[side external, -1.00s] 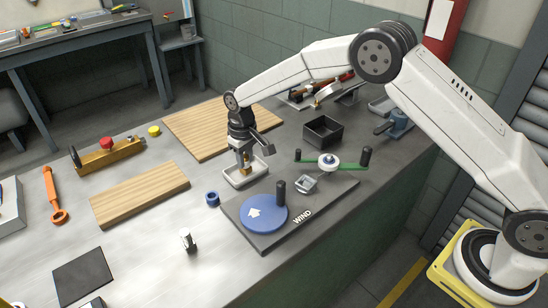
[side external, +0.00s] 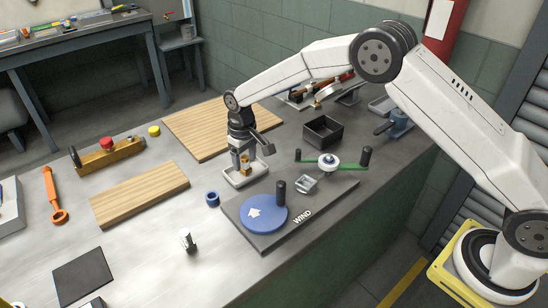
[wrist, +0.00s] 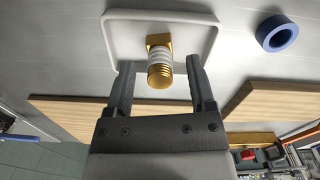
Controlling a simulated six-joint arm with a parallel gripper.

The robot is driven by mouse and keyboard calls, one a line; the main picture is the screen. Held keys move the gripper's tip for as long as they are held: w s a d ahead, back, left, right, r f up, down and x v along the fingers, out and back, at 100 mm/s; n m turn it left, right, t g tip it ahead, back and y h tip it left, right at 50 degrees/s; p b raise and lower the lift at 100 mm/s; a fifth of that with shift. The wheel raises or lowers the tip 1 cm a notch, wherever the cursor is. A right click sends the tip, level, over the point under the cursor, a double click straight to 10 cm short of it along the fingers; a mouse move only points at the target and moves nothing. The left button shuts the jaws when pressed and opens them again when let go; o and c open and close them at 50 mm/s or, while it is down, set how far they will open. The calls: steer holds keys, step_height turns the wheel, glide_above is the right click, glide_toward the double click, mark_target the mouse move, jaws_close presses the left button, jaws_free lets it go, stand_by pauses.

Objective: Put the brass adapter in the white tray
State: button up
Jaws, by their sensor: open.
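The brass adapter (wrist: 159,68), with a square-looking brass end and white bands around its ridged body, is in the white tray (wrist: 108,35). It stands between the fingers of my gripper (wrist: 161,72). The fingers are open, with a gap on each side of the adapter in the wrist view. In the side view my gripper (side external: 243,159) points down over the white tray (side external: 263,173), and the brass adapter (side external: 245,167) shows partly between the fingers. The adapter's underside is hidden.
A blue ring (side external: 212,198) lies left of the tray. A dark plate with a blue disc (side external: 262,222) and upright black handle is in front. A black open box (side external: 322,131) and a green crossbar (side external: 345,164) are to the right. Wooden boards (side external: 140,193) lie to the left and behind.

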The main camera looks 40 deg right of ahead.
steer(key=shift+r, duration=3.7)
jaws_close()
steer(key=s+d+t, duration=0.1)
steer(key=s+d, duration=0.3)
steer(key=s, duration=0.5)
steer(key=s+d+m, duration=0.1)
steer(key=s+d, duration=0.3)
steer(key=s, duration=0.5)
steer(key=s+d+m+t, duration=0.1)
steer(key=s+d, duration=0.3)
steer(key=s, duration=0.6)
steer(key=shift+t, duration=0.3)
